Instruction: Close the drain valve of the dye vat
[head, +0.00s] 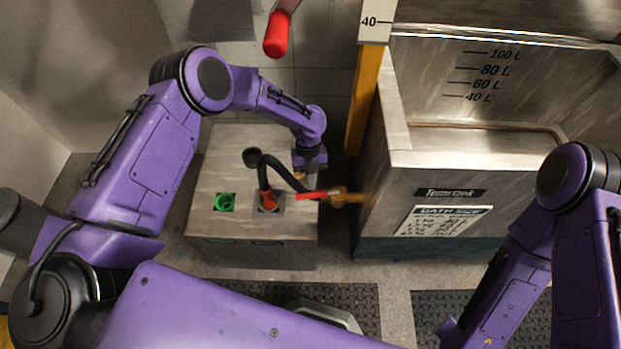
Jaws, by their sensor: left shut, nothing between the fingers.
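The dye vat (375,165) is a grey metal tank at the right with litre marks inside its back wall. A brass drain valve (346,197) sticks out of its left side, low down. The valve's red lever (316,194) points left from the brass body, roughly in line with the outlet. My left gripper (299,174) points down just behind the lever's left end. It is shut and empty; its fingertips are small and partly hidden by its wrist, and I cannot tell whether they touch the lever. My right arm is at the right, its gripper outside the picture.
A grey box (215,180) left of the vat has a green socket (225,202) and a red socket (269,203). A black hose (285,172) arches over the box. A yellow post (363,110) stands beside the vat. A red-tipped handle (277,35) hangs at top.

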